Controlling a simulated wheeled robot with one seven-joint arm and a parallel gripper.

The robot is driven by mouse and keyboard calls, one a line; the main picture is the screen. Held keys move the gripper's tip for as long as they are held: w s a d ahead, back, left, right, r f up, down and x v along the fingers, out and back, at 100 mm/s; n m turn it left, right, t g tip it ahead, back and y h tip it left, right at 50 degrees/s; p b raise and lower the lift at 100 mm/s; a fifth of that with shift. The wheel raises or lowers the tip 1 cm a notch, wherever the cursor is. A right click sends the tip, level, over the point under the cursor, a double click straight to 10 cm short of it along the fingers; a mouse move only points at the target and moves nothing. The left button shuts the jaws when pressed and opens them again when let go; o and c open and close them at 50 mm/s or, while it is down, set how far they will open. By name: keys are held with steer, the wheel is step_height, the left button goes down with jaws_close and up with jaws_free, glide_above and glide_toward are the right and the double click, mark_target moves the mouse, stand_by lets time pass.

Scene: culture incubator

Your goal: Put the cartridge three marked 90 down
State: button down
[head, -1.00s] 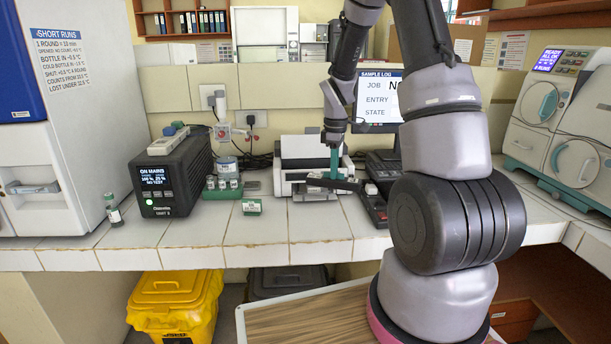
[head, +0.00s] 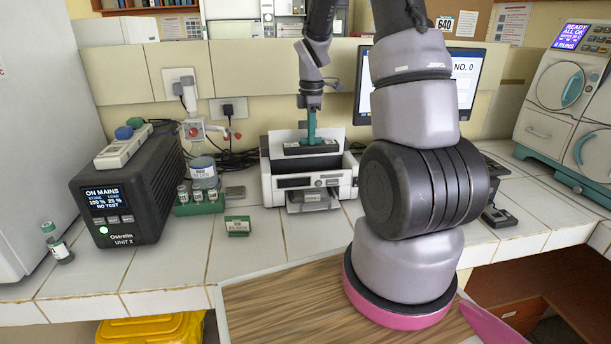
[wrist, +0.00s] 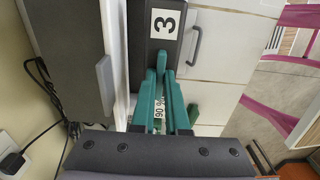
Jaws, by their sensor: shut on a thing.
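My gripper (head: 311,137) is shut on cartridge three (head: 296,150), a long dark bar held level. In the head view it hangs over the top of a white and dark printer-like machine (head: 268,186), in front of its raised white back panel. In the wrist view, the teal fingers (wrist: 163,72) grip the cartridge (wrist: 141,40). Its white label shows a black 3, and a "90 %" label shows between the fingers. I cannot tell whether the cartridge touches the machine.
Left of the machine stand a green rack with vials (head: 200,206), a small green box (head: 238,226) and a black power unit (head: 125,190). A monitor (head: 466,85) stands behind at right. A dark device (head: 497,216) lies right. Bare white tiles (head: 270,255) lie in front.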

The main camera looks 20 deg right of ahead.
steer(key=shift+w+f, duration=0.2)
step_height(320, 180, down, 10)
steer(key=shift+r, duration=0.25)
steer(key=shift+f, duration=0.15)
steer(key=c, duration=0.9)
jaws_free()
